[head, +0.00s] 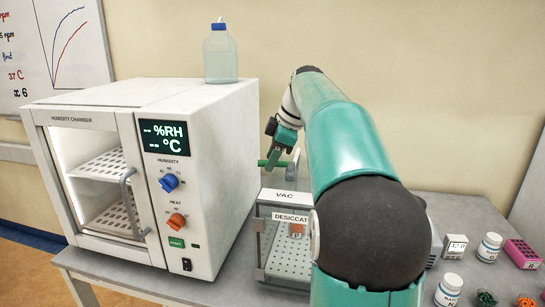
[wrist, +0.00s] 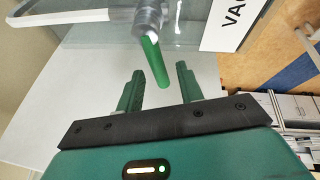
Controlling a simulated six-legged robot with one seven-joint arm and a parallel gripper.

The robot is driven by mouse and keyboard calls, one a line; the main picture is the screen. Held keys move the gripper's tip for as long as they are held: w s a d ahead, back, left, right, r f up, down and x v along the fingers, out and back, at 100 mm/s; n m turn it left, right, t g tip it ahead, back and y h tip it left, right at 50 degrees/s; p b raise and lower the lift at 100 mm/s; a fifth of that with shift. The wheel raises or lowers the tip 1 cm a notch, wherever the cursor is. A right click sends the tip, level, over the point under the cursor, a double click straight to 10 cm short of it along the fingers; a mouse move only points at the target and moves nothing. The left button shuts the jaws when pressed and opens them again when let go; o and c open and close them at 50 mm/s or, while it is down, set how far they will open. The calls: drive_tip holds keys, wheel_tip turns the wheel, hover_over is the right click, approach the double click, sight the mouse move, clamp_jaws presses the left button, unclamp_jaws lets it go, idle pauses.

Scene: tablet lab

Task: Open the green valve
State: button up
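The green valve is a slim green lever (wrist: 154,61) on a grey metal fitting (wrist: 148,18) in the wrist view. Its free end reaches into the gap between the fingers of my gripper (wrist: 159,69). My gripper is open, with a finger on each side of the lever and clear space showing on both sides. How deep the lever lies between the fingers is hard to tell. In the head view the green lever (head: 264,163) points left above the desiccator (head: 290,247), just below my gripper. My arm hides part of the desiccator.
A humidity chamber (head: 200,130) with a bottle (head: 220,55) on top stands left of the desiccator. White jars (head: 489,247), a pink rack (head: 522,253) and a small display box (head: 455,248) are at the right of the table.

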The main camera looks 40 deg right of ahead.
drive_tip(key=shift+f, duration=0.1)
clamp_jaws()
